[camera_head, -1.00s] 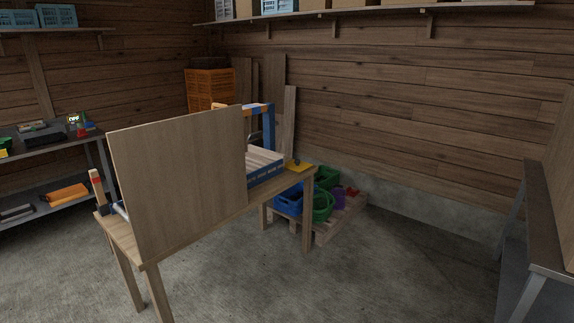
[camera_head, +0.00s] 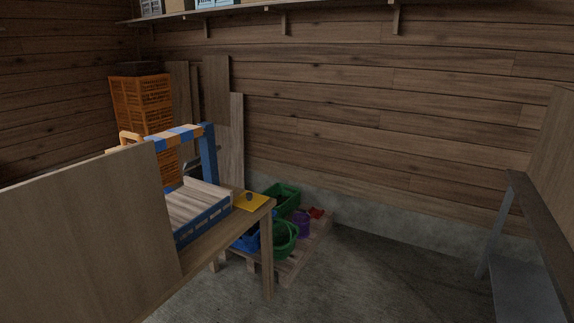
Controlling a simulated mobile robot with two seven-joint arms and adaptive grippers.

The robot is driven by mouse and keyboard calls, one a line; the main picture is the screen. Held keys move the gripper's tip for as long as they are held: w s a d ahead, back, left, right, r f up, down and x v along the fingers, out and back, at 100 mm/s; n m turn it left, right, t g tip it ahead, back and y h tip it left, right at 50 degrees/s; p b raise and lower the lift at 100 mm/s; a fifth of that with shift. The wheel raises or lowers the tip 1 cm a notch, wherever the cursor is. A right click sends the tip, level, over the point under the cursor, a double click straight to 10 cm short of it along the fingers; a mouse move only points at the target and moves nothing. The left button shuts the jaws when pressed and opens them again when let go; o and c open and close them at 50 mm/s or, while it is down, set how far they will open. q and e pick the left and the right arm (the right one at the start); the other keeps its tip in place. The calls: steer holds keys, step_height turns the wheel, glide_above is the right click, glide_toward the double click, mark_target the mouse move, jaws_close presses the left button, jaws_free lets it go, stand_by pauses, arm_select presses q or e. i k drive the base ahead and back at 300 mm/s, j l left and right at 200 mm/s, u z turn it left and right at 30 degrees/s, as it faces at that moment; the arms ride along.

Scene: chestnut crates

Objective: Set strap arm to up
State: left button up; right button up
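A strapping machine (camera_head: 205,210) with a blue base and a pale slatted top stands on a wooden table (camera_head: 228,236). A blue and orange striped arch (camera_head: 178,136) rises over it on a blue post (camera_head: 208,155). I cannot tell which part is the strap arm or how it is set. A large upright wooden panel (camera_head: 95,230) hides the machine's near left part. Neither of my grippers is in view.
An orange crate stack (camera_head: 143,105) and leaning boards (camera_head: 216,90) stand behind. A yellow plate (camera_head: 250,201) lies on the table's corner. Green tubs (camera_head: 283,240) sit on a pallet (camera_head: 310,250) beyond it. A metal bench (camera_head: 540,225) is at right. Concrete floor between is clear.

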mark_target(166, 139)
steer(key=i+l+z, duration=0.1)
steer(key=i+z, duration=0.2)
steer(key=i, duration=0.35)
steer(key=i+j+z, duration=0.1)
steer(key=i+z, duration=0.15)
steer(key=i, duration=0.45)
steer(key=i+l+u, duration=0.2)
steer(key=i+u, duration=0.15)
steer(key=i, duration=0.2)
steer(key=i+l+u, duration=0.35)
steer(key=i, duration=0.15)
steer(key=i+l+u, duration=0.45)
steer(key=u, duration=1.8)
